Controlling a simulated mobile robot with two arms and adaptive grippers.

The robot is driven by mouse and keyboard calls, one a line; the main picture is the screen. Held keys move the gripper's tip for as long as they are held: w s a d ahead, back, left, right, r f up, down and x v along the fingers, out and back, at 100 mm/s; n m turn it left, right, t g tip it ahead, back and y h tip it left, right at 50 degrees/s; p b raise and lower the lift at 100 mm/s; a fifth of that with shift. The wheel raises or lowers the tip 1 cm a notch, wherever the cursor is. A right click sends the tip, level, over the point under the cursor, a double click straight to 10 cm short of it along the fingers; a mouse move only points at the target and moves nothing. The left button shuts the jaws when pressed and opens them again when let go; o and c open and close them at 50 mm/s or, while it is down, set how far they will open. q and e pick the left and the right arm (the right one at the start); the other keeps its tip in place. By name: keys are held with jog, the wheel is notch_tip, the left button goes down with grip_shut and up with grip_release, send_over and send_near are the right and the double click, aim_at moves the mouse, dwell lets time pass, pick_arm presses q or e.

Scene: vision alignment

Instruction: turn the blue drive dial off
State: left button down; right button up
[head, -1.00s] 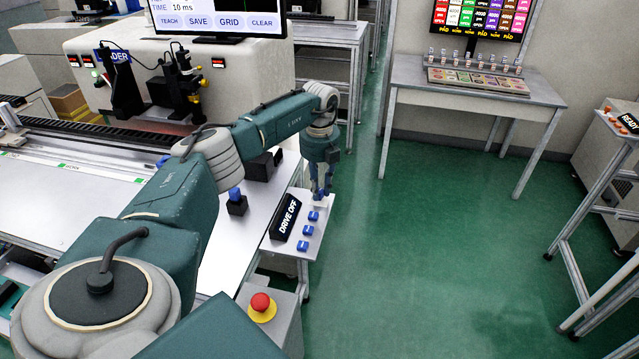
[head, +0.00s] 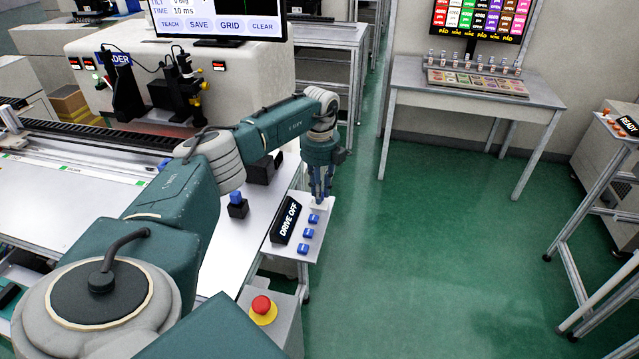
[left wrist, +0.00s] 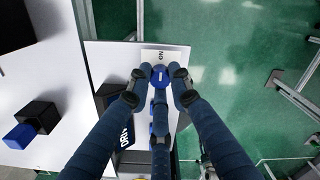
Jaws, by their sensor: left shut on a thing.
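The blue drive dial (left wrist: 158,76) is a round knob on a pale panel (left wrist: 107,62); in the left wrist view it sits between my fingertips, and an ON label shows just beyond it. My left gripper (head: 320,198) points down at the far end of this panel and is shut on the dial. It also shows in the left wrist view (left wrist: 159,82). In the head view the fingers hide the dial. A black sign (head: 287,219) beside it reads DRIVE OFF. My right gripper is in neither view.
Several blue buttons or knobs (head: 308,233) line the panel close to the gripper. A black block with a blue top (head: 237,205) stands on the white table. A red emergency button (head: 262,307) is at the front. Green floor lies open to the right.

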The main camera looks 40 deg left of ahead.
pick_arm(q)
jog(key=shift+d, duration=0.1)
jog(key=c, duration=1.6)
grip_release()
jog(key=shift+o, duration=0.2)
jog(key=shift+r, duration=0.2)
notch_tip(320, 180, up, 12)
